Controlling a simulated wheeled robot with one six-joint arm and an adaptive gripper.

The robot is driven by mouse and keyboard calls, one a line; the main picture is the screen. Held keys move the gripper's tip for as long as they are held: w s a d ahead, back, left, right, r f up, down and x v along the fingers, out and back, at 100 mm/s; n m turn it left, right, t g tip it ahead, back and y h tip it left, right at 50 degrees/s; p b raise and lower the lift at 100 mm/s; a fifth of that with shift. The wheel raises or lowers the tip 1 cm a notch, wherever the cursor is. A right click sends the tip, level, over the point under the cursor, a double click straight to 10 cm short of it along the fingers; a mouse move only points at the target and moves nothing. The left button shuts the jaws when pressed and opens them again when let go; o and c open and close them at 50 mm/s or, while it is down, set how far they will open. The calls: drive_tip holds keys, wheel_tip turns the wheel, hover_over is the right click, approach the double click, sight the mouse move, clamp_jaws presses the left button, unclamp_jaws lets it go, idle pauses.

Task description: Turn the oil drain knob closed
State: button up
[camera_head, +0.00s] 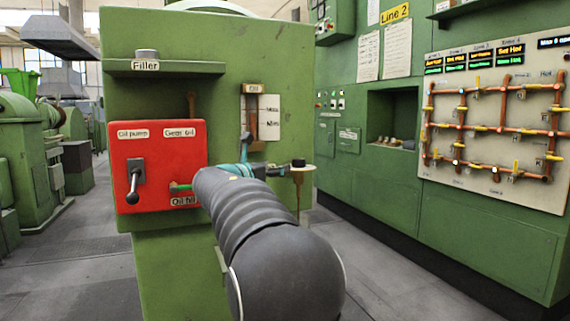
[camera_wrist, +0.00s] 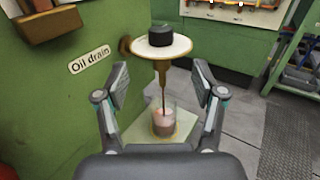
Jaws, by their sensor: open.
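The oil drain knob is a short black cylinder (camera_wrist: 162,35) on top of a pale round disc (camera_wrist: 178,48). In the head view the knob (camera_head: 298,163) sits just right of my gripper. A brown spout (camera_wrist: 162,72) hangs under the disc, and a thin dark stream runs from it into a clear glass (camera_wrist: 164,121) with brownish-pink liquid. My gripper (camera_wrist: 160,70) is open and empty, its fingers spread left and right below the disc in the wrist view. In the head view my arm partly hides my gripper (camera_head: 264,165).
The "Oil drain" label (camera_wrist: 90,60) is on the green machine wall left of the knob. A red panel (camera_head: 155,165) with a black lever (camera_head: 133,186) is further left. A pipe board (camera_head: 495,125) hangs on the right wall.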

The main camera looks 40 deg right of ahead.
sight(295, 162)
drive_tip(key=shift+n, duration=0.4)
drive_tip(key=x, duration=1.3)
drive_tip(key=shift+w+d+f+p, duration=0.1)
drive_tip(key=shift+d+p, duration=0.25)
drive_tip(key=shift+p, duration=0.05)
drive_tip(key=c, duration=1.2)
